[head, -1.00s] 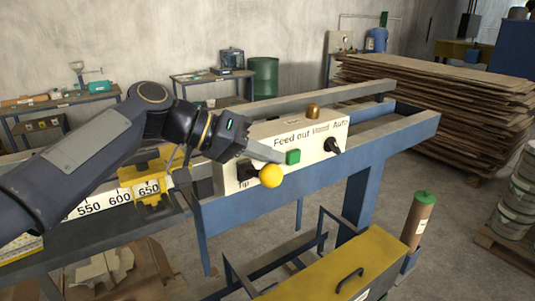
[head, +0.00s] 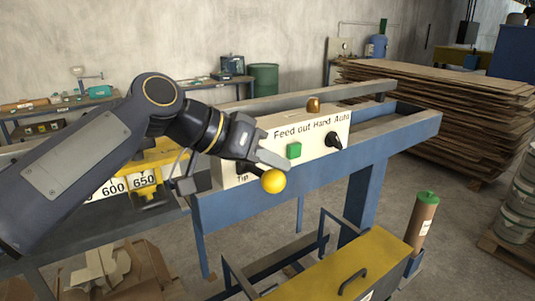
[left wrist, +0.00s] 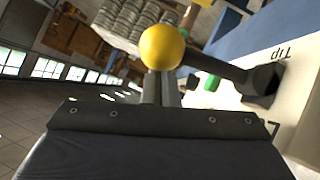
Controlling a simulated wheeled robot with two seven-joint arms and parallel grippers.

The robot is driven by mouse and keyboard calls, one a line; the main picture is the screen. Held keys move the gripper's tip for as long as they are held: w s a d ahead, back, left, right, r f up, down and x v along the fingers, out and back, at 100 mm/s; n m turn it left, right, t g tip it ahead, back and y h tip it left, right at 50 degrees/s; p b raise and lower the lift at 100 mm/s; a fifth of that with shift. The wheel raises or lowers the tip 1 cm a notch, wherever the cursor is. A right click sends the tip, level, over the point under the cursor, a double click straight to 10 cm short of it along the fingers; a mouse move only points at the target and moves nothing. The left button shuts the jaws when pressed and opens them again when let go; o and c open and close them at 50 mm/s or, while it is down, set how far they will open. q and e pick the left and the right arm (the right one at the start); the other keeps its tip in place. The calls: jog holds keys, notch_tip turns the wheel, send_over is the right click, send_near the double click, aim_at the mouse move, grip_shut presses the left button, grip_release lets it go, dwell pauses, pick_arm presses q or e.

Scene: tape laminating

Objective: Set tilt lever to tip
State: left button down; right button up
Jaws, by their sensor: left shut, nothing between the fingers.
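The tilt lever has a yellow ball knob (head: 273,181) on a short black arm and stands out from the cream control panel (head: 318,148), near its "Tip" label. My left gripper (head: 275,160) is shut and empty, its fingers just above the ball in the head view and seeming to touch or nearly touch it. In the left wrist view the ball (left wrist: 162,47) sits at the ends of my fingers (left wrist: 160,90), and the black lever arm (left wrist: 220,70) runs right to its pivot. Part of the lever is hidden behind my gripper in the head view. My right gripper is not in view.
The panel also carries a green button (head: 294,150), a black selector knob (head: 334,139) and a brass-coloured dome (head: 313,104) on top. The blue frame (head: 290,187) runs below it. A yellow-topped unit (head: 335,270) and a brown cylinder (head: 422,220) stand in front.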

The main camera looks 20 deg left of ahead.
aim_at(264, 175)
pick_arm(q)
jog(key=f+b, duration=0.1)
jog(key=f+m+t+y+b, duration=0.1)
jog(key=f+y, duration=0.1)
jog(key=shift+s+d+m+b, duration=0.35)
jog(key=shift+d+m+b, duration=0.05)
jog(key=shift+f+t, duration=0.25)
jog(key=shift+t, duration=0.05)
jog(key=shift+y, duration=0.4)
jog(key=shift+r, duration=0.1)
jog(key=shift+r+p, duration=0.55)
jog(key=shift+r, duration=0.25)
